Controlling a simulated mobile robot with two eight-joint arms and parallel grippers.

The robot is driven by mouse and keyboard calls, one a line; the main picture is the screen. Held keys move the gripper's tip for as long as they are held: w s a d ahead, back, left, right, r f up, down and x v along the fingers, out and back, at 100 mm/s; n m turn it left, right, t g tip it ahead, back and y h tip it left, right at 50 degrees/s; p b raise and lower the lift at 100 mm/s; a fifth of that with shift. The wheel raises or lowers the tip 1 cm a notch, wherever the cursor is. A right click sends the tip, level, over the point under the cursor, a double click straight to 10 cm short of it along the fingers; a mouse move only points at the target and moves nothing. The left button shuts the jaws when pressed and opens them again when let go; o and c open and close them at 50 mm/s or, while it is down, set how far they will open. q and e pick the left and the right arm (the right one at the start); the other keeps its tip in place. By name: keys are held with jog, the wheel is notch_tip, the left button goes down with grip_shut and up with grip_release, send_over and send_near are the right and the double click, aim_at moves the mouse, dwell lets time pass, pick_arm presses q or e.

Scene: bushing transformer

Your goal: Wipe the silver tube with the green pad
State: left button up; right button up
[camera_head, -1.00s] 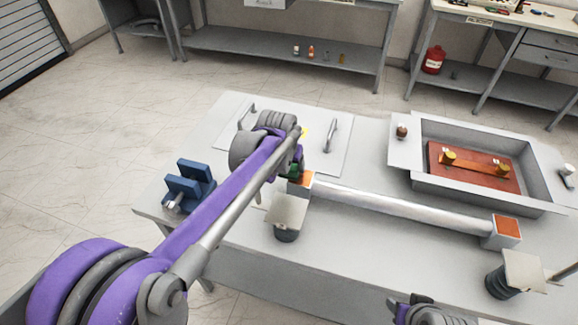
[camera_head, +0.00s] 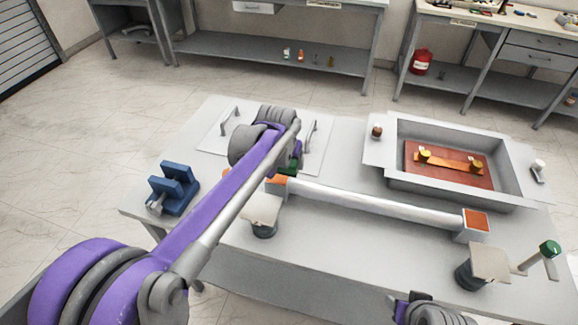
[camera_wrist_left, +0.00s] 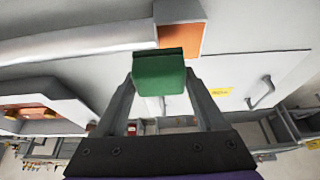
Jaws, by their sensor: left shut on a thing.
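The silver tube (camera_head: 375,203) lies across the table, with a square orange-faced block (camera_head: 477,221) at its right end and another (camera_head: 278,184) at its left end. It also shows at the upper left of the left wrist view (camera_wrist_left: 80,41). My left gripper (camera_head: 292,158) is shut on the green pad (camera_wrist_left: 159,75), near the tube's left end. In the wrist view the pad overlaps the lower edge of the orange face; I cannot tell whether they touch. In the head view my arm mostly hides the pad (camera_head: 294,163). My right gripper's fingers do not show.
Two stands with flat square tops (camera_head: 261,208) (camera_head: 490,263) are in front of the tube. A green-ended handle (camera_head: 550,249) is at the right. A grey tray (camera_head: 455,192) with an orange-brown plate is behind. A blue bracket (camera_head: 174,189) sits at the left; a white panel with handles (camera_head: 212,137) lies behind my arm.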

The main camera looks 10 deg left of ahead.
pick_arm(q)
jog(key=shift+r, duration=0.6)
jog(key=shift+d+r+p, duration=0.2)
jog(key=shift+r+p, duration=0.4)
jog(key=shift+r, duration=0.25)
jog(key=shift+a+r+p, duration=0.1)
jog(key=shift+r+p, duration=0.35)
jog(key=shift+r, duration=0.5)
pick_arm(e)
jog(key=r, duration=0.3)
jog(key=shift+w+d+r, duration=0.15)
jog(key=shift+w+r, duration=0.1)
pick_arm(q)
jog(key=shift+f, duration=0.1)
